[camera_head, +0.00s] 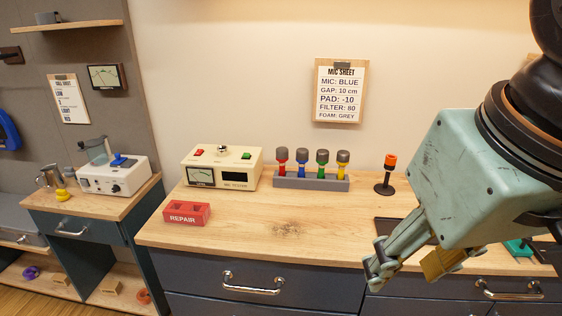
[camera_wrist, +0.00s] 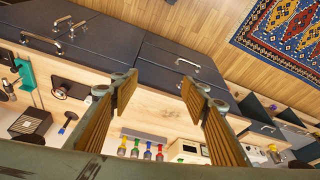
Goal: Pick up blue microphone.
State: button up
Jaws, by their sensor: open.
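The blue microphone (camera_head: 302,169) has a grey head and stands upright in a grey rack (camera_head: 310,183) on the wooden counter. It is second from the left, between the red microphone (camera_head: 282,163) and the green microphone (camera_head: 322,163); a yellow microphone (camera_head: 343,165) is at the right end. My gripper (camera_head: 408,270) is open and empty, in front and to the right of the rack, apart from it.
An orange-topped black stand (camera_head: 389,172) is right of the rack. A MIC SHEET (camera_head: 341,92) hangs on the wall. The counter in front of the rack is clear.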

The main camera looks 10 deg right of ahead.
jog(key=w+r+m+g+p, duration=0.1)
jog(key=w+r+m+p, duration=0.25)
jog(key=w, duration=0.75)
jog(key=w+r+m+p, duration=0.2)
jog(key=w+r+p, duration=0.25)
jog(key=w, duration=0.75)
jog(key=w+r+m+g+p, duration=0.15)
jog(key=w+r+p, duration=0.3)
jog(key=w, duration=0.65)
jog(key=m+g+p, duration=0.2)
jog(key=m+p, duration=0.7)
jog(key=p, duration=0.3)
send_over(302, 150)
notch_tip(302, 150, down, 15)
jog(key=shift+w+f+t+b, duration=0.1)
jog(key=shift+f+t+b, duration=0.05)
jog(key=shift+t+b, duration=0.15)
jog(key=shift+f, duration=0.1)
jog(key=shift+f+p, duration=0.4)
jog(key=shift+f, duration=3.8)
jog(key=shift+f, duration=0.1)
